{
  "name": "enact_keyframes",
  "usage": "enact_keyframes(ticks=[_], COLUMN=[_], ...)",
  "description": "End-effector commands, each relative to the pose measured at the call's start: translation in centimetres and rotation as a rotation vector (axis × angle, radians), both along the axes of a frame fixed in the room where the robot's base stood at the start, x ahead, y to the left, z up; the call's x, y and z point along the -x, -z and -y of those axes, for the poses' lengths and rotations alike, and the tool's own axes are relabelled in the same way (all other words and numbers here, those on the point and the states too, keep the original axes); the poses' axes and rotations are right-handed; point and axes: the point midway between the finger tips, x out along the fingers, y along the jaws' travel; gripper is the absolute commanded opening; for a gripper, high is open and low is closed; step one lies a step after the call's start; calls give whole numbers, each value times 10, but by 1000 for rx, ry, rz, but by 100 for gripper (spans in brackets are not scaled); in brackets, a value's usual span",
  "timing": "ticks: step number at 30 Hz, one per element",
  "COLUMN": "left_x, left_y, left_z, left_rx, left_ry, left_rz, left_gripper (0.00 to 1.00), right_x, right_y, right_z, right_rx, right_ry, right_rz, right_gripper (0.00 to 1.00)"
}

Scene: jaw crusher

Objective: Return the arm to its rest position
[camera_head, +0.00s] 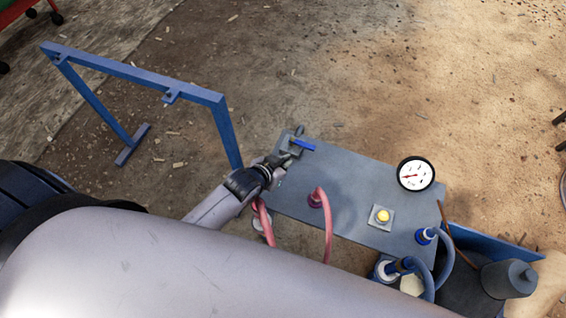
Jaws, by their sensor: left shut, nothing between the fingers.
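My left gripper (283,160) is at the left end of a grey panel (345,190). It is shut, with its fingertips close beside a blue-handled lever (302,145); I cannot tell whether they touch it. My left arm (215,208) comes in from the lower left, and a large pale part of it fills the bottom of the view. My right gripper is not in view.
The panel carries a dial gauge (416,173), a yellow button (382,216) and red hoses (327,225). Blue hoses (445,250) and a grey cylinder (508,279) stand at the lower right. A blue metal frame (140,75) stands at the left. Sandy ground behind is mostly clear.

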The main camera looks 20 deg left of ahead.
Motion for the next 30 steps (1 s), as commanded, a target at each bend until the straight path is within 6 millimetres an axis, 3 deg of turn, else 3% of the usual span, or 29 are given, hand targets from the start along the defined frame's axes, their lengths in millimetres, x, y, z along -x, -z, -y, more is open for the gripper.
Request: enact_keyframes(ticks=[13,22,30], left_x=[9,9,9], left_y=[-14,-62,-91], left_z=[-3,-2,-2], left_rx=[0,0,0], left_ry=[0,0,0], left_rz=[1,1,0], left_gripper=[0,0,0], right_x=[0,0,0], right_y=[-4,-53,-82], right_z=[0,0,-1], right_rx=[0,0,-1], right_ry=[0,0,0], right_rz=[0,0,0], right_gripper=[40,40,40])
